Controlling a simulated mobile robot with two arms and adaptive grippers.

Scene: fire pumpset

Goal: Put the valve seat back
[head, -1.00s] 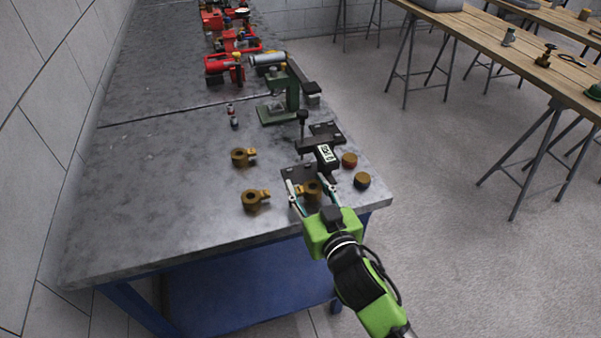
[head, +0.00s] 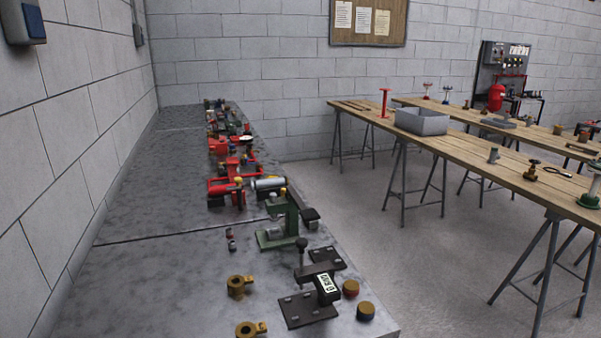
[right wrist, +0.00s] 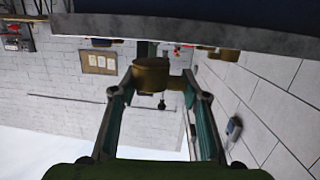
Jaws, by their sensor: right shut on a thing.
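My right gripper (right wrist: 160,92) is shut on a brass lugged piece (right wrist: 150,72) in the right wrist view. The piece has a round body and a side lug pointing right there; I cannot tell for sure that it is the valve seat. Two similar brass ring pieces with lugs, an upper one (head: 239,286) and a lower one (head: 249,329), lie on the grey bench (head: 165,290) in the head view. A black fixture plate (head: 305,311) beside them is bare, next to a dark labelled clamp (head: 327,287). Neither gripper shows in the head view.
Two brass caps, one (head: 350,288) behind the other (head: 366,312), sit near the bench's right edge. A green stand (head: 280,232) and red parts (head: 222,190) stand farther back. Wooden trestle tables (head: 470,152) are across the aisle. The bench's left side is clear.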

